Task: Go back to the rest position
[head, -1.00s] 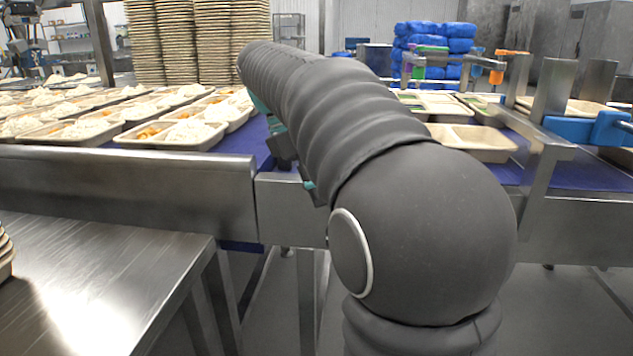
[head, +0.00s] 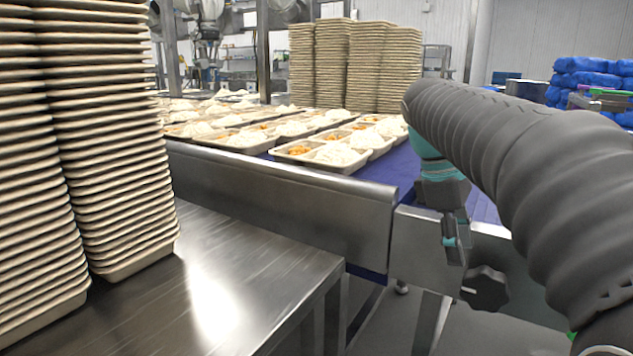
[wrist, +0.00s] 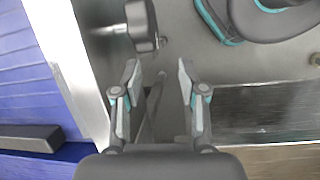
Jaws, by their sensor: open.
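My gripper (wrist: 157,75) is open in the wrist view, its two fingers apart with nothing between them. Below and beyond the fingers are a grey floor and the metal edge of the blue conveyor. In the head view my gripper (head: 455,240) hangs from the end of my dark grey sleeved arm, in front of the conveyor's metal side. My arm reaches in from the right side of that view. The gripper touches no tray in either view.
The blue conveyor (head: 375,180) carries several trays with rice and orange food (head: 325,152). A steel table (head: 240,290) at the left holds tall tray stacks (head: 110,130). More tray stacks (head: 355,65) stand behind. Blue bags (head: 590,80) lie at the far right.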

